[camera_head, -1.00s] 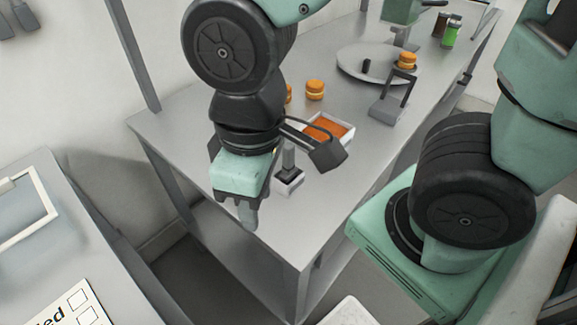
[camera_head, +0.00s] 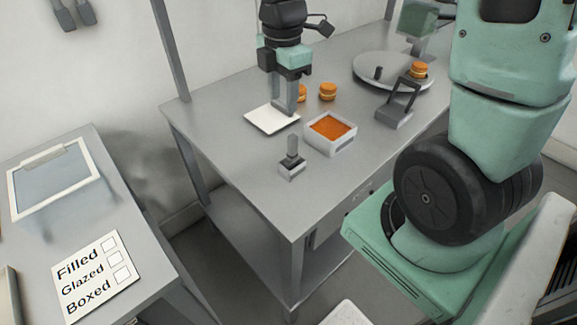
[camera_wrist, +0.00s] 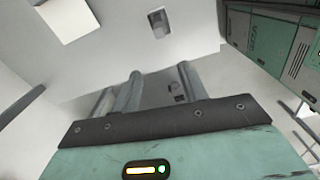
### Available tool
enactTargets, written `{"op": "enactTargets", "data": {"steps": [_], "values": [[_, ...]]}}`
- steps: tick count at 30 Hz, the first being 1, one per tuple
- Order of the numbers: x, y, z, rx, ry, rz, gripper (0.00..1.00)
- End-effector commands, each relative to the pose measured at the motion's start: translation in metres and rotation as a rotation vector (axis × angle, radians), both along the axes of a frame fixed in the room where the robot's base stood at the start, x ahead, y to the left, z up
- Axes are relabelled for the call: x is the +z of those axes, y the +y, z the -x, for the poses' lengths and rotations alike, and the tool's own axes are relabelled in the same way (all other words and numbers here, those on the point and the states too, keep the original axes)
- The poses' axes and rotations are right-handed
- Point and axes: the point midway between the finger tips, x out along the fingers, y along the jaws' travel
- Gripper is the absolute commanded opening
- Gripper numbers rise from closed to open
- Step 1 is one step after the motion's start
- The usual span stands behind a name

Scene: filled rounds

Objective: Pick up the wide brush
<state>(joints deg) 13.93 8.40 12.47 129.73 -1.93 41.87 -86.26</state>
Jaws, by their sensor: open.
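My gripper (camera_head: 284,108) points down farther back, at the white square plate, apart from the brush. Its two fingers (camera_wrist: 160,80) stand apart with nothing between them. Whether the fingertips touch the plate cannot be told.
The white plate (camera_head: 263,122) lies behind the brush. A white box with orange filling (camera_head: 350,147) stands to its right. Orange rounds (camera_head: 328,92), a grey stand with a dark frame (camera_head: 394,114) and a round tray (camera_head: 366,84) are farther back. The table's front corner is clear.

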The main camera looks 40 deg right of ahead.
Motion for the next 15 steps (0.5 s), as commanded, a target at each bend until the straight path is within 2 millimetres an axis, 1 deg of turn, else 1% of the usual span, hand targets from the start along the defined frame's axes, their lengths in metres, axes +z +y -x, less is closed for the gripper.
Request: {"op": "enactTargets", "data": {"steps": [1, 3, 5, 7, 11, 15], "values": [[0.002, -0.014, -0.004, 0.027, 0.003, 0.003, 0.44], [0.003, -0.027, -0.006, 0.066, 0.003, 0.006, 0.44], [0.002, -0.033, -0.008, 0.087, 0.004, 0.008, 0.44], [-0.003, -0.036, -0.008, 0.100, 0.007, 0.009, 0.44], [-0.024, -0.035, -0.007, 0.105, 0.011, 0.008, 0.44], [-0.053, -0.034, -0.006, 0.105, 0.011, 0.008, 0.44]]}}
